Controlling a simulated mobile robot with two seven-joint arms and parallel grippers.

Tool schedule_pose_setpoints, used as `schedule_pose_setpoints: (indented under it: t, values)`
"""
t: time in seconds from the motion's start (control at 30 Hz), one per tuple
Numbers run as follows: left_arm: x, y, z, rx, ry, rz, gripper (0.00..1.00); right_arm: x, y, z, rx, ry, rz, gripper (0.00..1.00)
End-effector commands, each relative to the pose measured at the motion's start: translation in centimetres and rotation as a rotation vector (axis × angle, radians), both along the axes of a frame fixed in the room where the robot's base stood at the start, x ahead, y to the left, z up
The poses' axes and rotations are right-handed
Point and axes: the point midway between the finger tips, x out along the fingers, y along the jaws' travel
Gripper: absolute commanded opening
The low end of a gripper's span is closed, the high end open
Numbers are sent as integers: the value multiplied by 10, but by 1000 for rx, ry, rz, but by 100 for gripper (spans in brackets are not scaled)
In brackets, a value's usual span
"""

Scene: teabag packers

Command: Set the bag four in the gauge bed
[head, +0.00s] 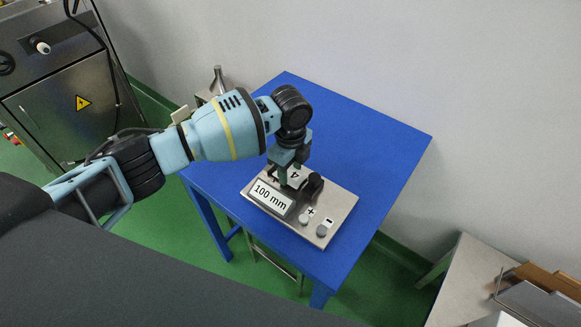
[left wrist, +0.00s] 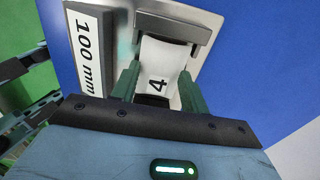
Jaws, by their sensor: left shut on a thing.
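The gauge (head: 323,233) is a grey metal plate on the blue table, with a "100 mm" display (head: 271,197) and plus and minus buttons. My left gripper (head: 288,176) is over the bed of the gauge, pointing down. It is shut on bag four (left wrist: 160,70), a white bag marked "4", with a green finger on each side of it. The bag also shows between the fingers in the head view (head: 295,176). The bag's far end is close to a dark grey bar (left wrist: 172,26) of the gauge. I cannot tell whether the bag touches the bed. My right gripper is not in view.
The blue table (head: 385,140) is bare around the gauge. A steel machine (head: 60,100) stands at the left. A metal bottle-like thing (head: 218,80) stands behind the table's left edge. A side table (head: 465,270) with brown and grey things is at lower right.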

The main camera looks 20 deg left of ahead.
Motion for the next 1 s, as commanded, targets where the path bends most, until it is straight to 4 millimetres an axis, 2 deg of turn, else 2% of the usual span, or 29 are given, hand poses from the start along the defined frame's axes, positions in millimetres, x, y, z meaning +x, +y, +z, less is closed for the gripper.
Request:
schedule_pose_setpoints:
  t: [0.37,0.4,0.57,0.83,1.0]
  values:
    - [0,0,-3,0,0,0,24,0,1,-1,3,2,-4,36]
    - [0,0,-3,0,-1,0,47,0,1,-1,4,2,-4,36]
    - [0,0,-3,0,-1,0,66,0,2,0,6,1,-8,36]
    - [0,0,-2,0,-2,0,66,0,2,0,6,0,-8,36]
    - [1,0,11,-1,-5,-1,66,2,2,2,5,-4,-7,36]
